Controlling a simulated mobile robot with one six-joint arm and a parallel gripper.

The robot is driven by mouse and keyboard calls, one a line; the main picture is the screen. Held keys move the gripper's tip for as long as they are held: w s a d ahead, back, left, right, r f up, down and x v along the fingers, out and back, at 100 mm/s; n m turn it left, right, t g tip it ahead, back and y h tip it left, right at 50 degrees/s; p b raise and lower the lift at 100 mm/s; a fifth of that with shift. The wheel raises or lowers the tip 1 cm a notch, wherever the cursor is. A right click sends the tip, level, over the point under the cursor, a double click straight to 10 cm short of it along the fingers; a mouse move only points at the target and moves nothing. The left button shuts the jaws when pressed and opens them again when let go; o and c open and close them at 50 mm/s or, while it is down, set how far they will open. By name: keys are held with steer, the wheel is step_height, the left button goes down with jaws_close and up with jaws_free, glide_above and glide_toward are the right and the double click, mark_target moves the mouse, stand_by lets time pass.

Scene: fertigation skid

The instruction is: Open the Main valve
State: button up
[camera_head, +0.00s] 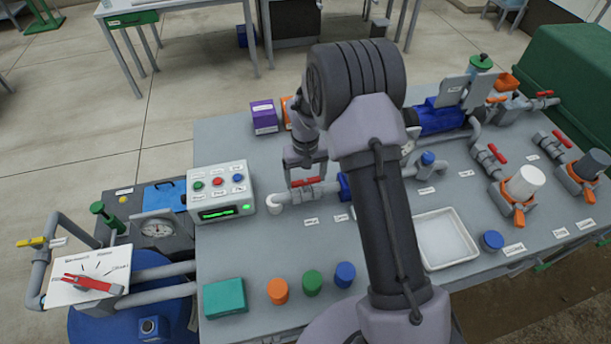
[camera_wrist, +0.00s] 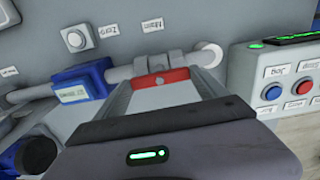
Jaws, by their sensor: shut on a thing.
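The Main valve has a red handle (camera_head: 306,182) on a grey pipe behind the skid's front row of caps. In the wrist view the red handle (camera_wrist: 162,77) lies roughly along the pipe, by an upside-down label (camera_wrist: 152,24) that seems to read "Main". My gripper (camera_head: 304,169) is above the pipe. In the wrist view my gripper (camera_wrist: 164,88) has one finger at each end of the handle and is shut on it. The valve body under the handle is partly hidden.
A control box (camera_head: 220,190) with coloured buttons stands left of the valve. A blue flow meter (camera_wrist: 82,84) sits on the same pipe, close to one finger. A white tray (camera_head: 445,238) lies to the right. Orange, green and blue caps stand in front, beside a teal box (camera_head: 224,298).

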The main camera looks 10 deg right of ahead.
mark_target(305, 181)
steer(key=o, duration=1.3)
step_height(305, 181, up, 17)
steer(key=p, duration=0.4)
steer(key=shift+r, duration=0.2)
steer(key=s+a+r+m+t+b, duration=0.25)
steer(key=s+r+b, duration=0.35)
steer(key=s+r, duration=0.45)
steer(key=s+f+m+t+y+b, duration=0.1)
steer(key=s+f+b, duration=0.1)
steer(key=s, duration=0.7)
steer(key=s+a+f+m+t+y+b, duration=0.1)
steer(key=s+f+t+b, duration=0.1)
steer(key=s, duration=0.7)
steer(key=shift+a+f+b, duration=0.25)
steer(key=shift+f+b, duration=0.1)
steer(key=shift+b, duration=0.25)
